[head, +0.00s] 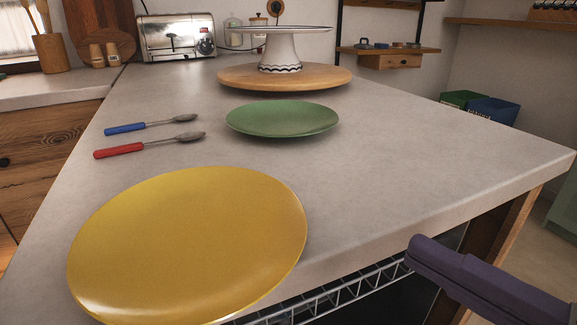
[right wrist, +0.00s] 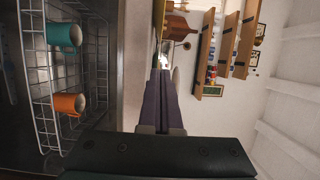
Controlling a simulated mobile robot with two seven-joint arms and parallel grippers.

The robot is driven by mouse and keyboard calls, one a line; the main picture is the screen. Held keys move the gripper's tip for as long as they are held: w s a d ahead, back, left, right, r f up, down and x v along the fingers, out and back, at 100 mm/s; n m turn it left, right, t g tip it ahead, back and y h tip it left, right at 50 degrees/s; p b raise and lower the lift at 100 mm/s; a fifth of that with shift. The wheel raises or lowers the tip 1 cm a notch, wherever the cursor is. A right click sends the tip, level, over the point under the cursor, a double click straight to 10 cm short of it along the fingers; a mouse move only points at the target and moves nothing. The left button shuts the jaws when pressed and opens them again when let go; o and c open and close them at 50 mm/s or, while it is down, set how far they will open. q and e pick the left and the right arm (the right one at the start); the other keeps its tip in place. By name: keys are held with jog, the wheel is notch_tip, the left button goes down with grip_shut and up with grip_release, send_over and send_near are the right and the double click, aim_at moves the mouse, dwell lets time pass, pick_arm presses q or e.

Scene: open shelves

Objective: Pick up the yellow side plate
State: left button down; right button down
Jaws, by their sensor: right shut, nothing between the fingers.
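The yellow side plate (head: 190,240) lies flat on the grey counter at the near left in the head view, with its near rim at the counter's front edge. My right gripper (head: 418,248) shows at the lower right of the head view, to the right of the plate and apart from it, beyond the counter's front edge. Its purple fingers are together and hold nothing; they also show in the right wrist view (right wrist: 162,85). My left gripper is not in view.
A green plate (head: 283,118) lies farther back. A blue-handled spoon (head: 128,128) and a red-handled spoon (head: 122,151) lie at left. A cake stand (head: 282,50) stands on a round wooden board (head: 235,77). A wire rack (head: 345,287) sits below the counter edge; cups (right wrist: 66,36) show there.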

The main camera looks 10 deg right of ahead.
aim_at(302, 224)
jog(key=p+x, duration=0.1)
jog(key=x, duration=1.2)
jog(key=shift+w+p, duration=0.1)
jog(key=shift+p, duration=0.3)
jog(key=s, duration=0.1)
jog(key=s+a, duration=0.1)
jog(key=s+a+b, duration=0.1)
jog(key=shift+s+a, duration=0.25)
jog(key=shift+s, duration=0.1)
jog(key=shift+w, duration=0.1)
jog(key=shift+d, duration=0.1)
